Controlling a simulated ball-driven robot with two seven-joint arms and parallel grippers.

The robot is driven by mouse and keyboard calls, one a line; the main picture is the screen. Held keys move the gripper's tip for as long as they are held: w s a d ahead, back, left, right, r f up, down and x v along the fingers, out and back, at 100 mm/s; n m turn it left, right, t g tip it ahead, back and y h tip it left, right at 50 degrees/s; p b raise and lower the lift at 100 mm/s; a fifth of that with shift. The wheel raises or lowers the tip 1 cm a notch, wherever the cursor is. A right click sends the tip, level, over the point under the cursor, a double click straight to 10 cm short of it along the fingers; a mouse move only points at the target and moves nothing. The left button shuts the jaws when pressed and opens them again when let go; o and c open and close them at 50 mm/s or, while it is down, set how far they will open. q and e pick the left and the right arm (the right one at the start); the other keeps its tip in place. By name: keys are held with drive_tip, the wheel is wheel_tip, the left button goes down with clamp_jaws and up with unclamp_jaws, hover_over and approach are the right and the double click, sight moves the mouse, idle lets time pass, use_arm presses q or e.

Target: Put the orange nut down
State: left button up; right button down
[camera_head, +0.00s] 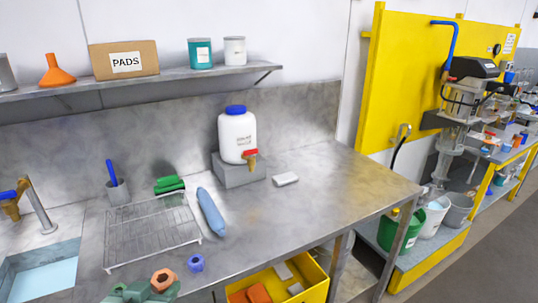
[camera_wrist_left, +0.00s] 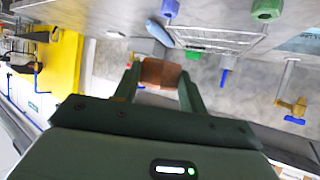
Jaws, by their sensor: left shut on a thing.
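The orange nut (camera_head: 163,278) shows at the bottom edge of the head view, at the front of the steel counter (camera_head: 300,215). My left gripper (camera_head: 150,291) is dark green and shut on it. In the left wrist view the nut (camera_wrist_left: 160,73) sits between the two fingertips, with the counter behind it. I cannot tell whether the nut touches the counter. A purple-blue nut (camera_head: 196,263) lies on the counter just right of the gripper. A green nut (camera_wrist_left: 267,10) shows at the top of the left wrist view. My right gripper is not in view.
A sink (camera_head: 40,272) is at left. A white jug (camera_head: 237,135) stands on a grey block. A yellow bin (camera_head: 317,283) is below the counter.

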use_arm(q)
drive_tip(key=w+d+r, duration=0.1)
drive_tip(key=d+r, duration=0.1)
drive_tip(key=w+d+r+b, duration=0.1)
drive_tip(key=shift+w+r, duration=0.3)
drive_tip(key=shift+r, duration=0.1)
